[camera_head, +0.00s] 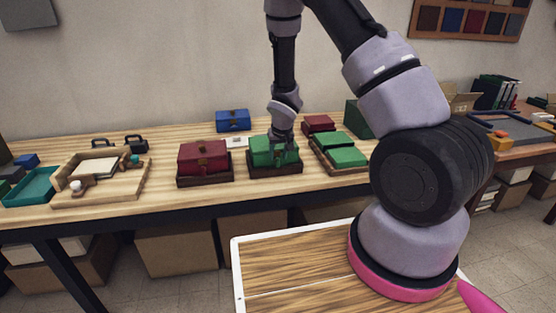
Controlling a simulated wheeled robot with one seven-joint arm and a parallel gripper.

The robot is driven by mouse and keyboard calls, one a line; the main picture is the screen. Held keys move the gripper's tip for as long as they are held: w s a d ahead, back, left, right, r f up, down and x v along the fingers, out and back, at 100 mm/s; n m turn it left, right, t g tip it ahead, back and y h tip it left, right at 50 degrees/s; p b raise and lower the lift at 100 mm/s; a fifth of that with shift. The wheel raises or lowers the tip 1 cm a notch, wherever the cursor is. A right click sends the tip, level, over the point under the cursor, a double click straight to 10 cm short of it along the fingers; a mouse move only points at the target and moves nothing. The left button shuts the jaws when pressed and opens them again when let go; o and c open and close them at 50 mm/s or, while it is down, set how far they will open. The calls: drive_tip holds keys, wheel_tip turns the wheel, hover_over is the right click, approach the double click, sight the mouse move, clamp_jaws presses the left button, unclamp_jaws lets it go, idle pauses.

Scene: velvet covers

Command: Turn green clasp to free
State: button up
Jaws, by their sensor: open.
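A green box (262,154) sits in a dark tray (276,171) near the middle of the table's front part. My arm reaches down from above to it. My gripper (281,145) is at the box's upper front right part and is open. The clasp of the green box is too small and too covered by my gripper to make out, so its turn cannot be told. Whether the fingers touch the box or the clasp cannot be told.
A red box (202,158) in its own tray stands close on the left. A blue box (233,120) is behind. Green pieces (347,156) in a tray and a small red box (318,123) are close on the right. A wooden tray (115,189) is at far left.

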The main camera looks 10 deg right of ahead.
sight(278, 162)
drive_tip(key=shift+x, duration=1.5)
clamp_jaws()
